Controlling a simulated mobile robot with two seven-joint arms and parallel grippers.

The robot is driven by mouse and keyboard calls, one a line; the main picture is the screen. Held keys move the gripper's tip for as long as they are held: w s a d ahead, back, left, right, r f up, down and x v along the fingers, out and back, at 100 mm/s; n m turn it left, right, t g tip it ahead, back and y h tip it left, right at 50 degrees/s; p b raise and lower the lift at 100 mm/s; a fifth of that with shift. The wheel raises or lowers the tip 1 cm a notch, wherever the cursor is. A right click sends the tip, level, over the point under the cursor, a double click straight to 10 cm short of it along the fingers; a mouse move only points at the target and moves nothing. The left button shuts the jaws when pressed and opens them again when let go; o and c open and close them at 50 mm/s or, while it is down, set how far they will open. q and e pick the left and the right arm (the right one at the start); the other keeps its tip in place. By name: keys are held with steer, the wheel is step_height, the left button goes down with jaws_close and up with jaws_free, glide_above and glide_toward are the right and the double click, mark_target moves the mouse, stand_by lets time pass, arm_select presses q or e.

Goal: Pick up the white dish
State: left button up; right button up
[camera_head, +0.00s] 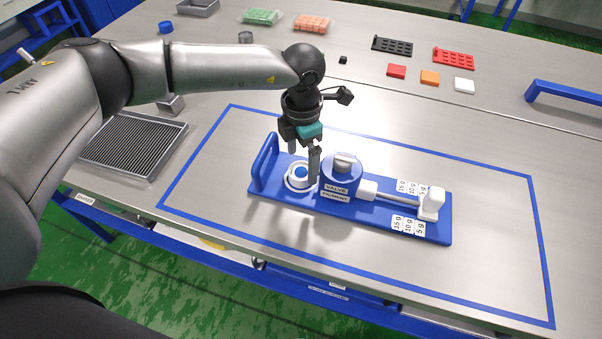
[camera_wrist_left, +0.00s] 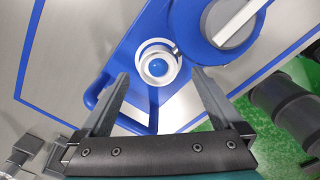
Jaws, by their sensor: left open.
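The white dish (camera_head: 300,176) is a small round dish with a blue centre. It sits on the blue metering base (camera_head: 270,199), between the blue handle (camera_head: 265,160) and the valve drum (camera_head: 340,176). In the left wrist view the dish (camera_wrist_left: 158,65) lies ahead of the two fingertips. My left gripper (camera_head: 303,168) is open and empty, pointing down above the dish. One finger hangs between the dish and the drum in the head view. In the left wrist view my left gripper (camera_wrist_left: 159,75) has a finger on either side of the dish's line. My right gripper is not in view.
A white plunger block (camera_head: 431,204) stands at the base's right end, beside the gram labels (camera_head: 408,223). A ribbed tray (camera_head: 134,144) lies at left. Red, orange and white tiles (camera_head: 430,77) lie farther back. The framed table area at right is clear.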

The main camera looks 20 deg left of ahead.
mark_target(301, 170)
arm_select(q)
step_height(301, 170, down, 4)
steer(key=shift+a+r, duration=0.1)
steer(key=shift+r, duration=0.1)
steer(key=shift+w, duration=0.1)
steer(key=c, duration=1.4)
steer(key=shift+r, duration=0.15)
